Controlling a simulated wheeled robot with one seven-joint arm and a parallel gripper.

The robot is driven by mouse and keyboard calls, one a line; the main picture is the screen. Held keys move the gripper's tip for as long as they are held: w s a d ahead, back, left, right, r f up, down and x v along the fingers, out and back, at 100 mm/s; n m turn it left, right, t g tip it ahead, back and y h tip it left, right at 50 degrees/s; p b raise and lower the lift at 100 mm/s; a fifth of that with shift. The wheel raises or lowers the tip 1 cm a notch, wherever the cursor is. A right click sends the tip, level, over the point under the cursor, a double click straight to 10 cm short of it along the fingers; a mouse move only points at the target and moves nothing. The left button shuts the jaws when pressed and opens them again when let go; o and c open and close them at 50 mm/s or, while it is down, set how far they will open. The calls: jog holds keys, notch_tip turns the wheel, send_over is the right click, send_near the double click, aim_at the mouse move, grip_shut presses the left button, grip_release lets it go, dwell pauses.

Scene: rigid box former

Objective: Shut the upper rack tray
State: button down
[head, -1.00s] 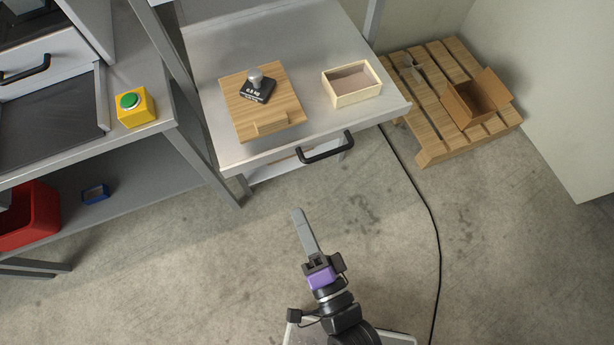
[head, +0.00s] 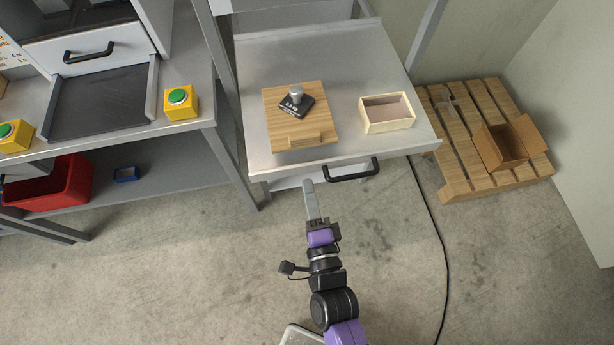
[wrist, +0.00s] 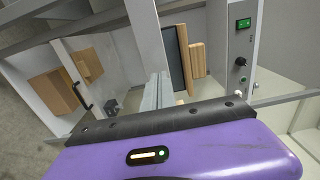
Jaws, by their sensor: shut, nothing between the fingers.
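The upper rack tray (head: 352,72) is a grey metal tray that stands pulled out from its rack. Its black handle (head: 352,170) is on the front edge. A wooden board (head: 318,115) with a small dark weight (head: 296,101) on it and an open pale wooden box (head: 387,113) lie on the tray. My gripper (head: 309,184) is shut and empty, its tips just in front of the tray's front edge, left of the handle. I cannot tell whether they touch it.
A pallet (head: 458,130) with an open cardboard box (head: 507,144) stands to the right. A workbench with yellow button boxes (head: 181,102) and a red bin (head: 50,183) below is at the left. A black cable (head: 430,215) lies on the floor. The floor before the tray is open.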

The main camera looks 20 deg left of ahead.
aim_at(305, 170)
jog(key=shift+x, duration=1.35)
jog(key=shift+w, duration=0.1)
jog(key=shift+w+a, duration=0.15)
jog(key=shift+w, duration=0.05)
jog(key=b+x, duration=0.7)
jog(key=x, duration=1.5)
jog(key=shift+w+a+f, duration=0.1)
jog(key=shift+a+f, duration=0.05)
jog(key=shift+a, duration=0.1)
jog(key=shift+w+a+b, duration=0.3)
jog(key=shift+w, duration=0.15)
jog(key=shift+w+r, duration=0.15)
jog(key=shift+r, duration=0.2)
